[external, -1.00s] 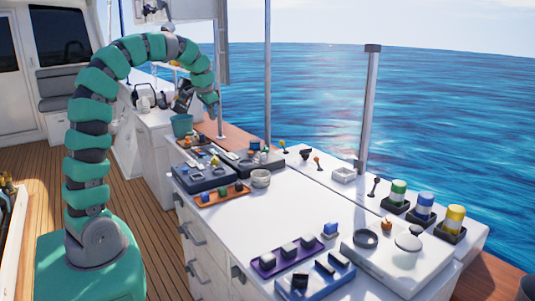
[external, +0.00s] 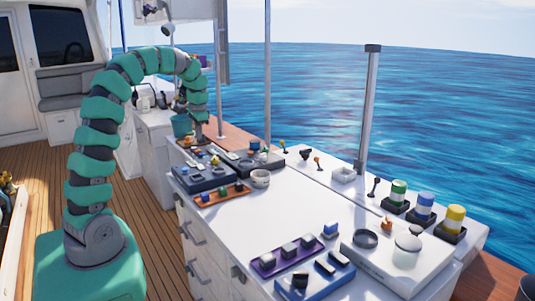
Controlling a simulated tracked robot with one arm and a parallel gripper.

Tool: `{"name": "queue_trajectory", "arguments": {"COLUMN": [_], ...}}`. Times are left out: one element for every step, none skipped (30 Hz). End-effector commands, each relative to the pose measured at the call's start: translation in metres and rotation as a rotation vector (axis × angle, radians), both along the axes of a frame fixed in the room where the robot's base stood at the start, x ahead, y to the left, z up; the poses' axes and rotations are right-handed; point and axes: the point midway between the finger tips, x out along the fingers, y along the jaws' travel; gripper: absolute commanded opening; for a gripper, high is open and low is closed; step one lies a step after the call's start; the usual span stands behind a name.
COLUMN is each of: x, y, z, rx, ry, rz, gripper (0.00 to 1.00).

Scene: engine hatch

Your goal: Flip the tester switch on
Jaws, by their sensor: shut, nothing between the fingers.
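My arm arches over from the left, and my gripper (external: 198,135) points down above the far end of the white counter, just right of the teal bucket. It is shut and looks empty; its fingertips are small in this view. Two dark boxes with small coloured parts on top stand near it: one at the front (external: 206,180) and one behind to the right (external: 262,164). I cannot tell which thing is the tester, and its switch is too small to make out. My gripper appears above and beyond these boxes; whether it touches anything is unclear.
The teal bucket (external: 182,126) stands at the far end. An orange tray (external: 221,196) and a white bowl (external: 261,179) lie nearer. Small levers (external: 376,186) and coloured jars (external: 398,193) line the back ledge. The counter's middle (external: 290,215) is clear.

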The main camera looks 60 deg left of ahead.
Motion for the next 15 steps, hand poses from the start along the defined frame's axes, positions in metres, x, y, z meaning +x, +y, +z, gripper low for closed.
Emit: {"name": "queue_trajectory", "arguments": {"x": [0.0, -0.001, -0.001, -0.002, -0.002, -0.002, -0.002, -0.002, -0.002, -0.002, -0.001, -0.001, -0.001, -0.002, -0.002], "y": [0.001, 0.002, 0.002, 0.003, 0.004, 0.005, 0.006, 0.007, 0.008, 0.009, 0.01, 0.011, 0.012, 0.013, 0.013], "z": [-0.007, -0.012, -0.019, -0.024, -0.03, -0.037, -0.043, -0.048, -0.055, -0.061, -0.066, -0.074, -0.08, -0.086, -0.093], "rx": [-0.001, -0.001, -0.002, -0.003, -0.004, -0.003, -0.003, -0.002, -0.003, -0.003, -0.002, -0.002, -0.003, -0.004, -0.004], "ry": [0.002, 0.002, 0.004, 0.006, 0.007, 0.005, 0.004, 0.004, 0.005, 0.005, 0.004, 0.004, 0.005, 0.007, 0.008], "rz": [0.0, 0.0, 0.001, 0.001, 0.001, 0.001, 0.001, 0.001, 0.001, 0.001, 0.001, 0.0, 0.0, 0.0, 0.0], "gripper": [0.0, 0.0, 0.0, 0.0, 0.0, 0.0, 0.0, 0.0, 0.0, 0.0, 0.0, 0.0, 0.0, 0.0, 0.0]}}
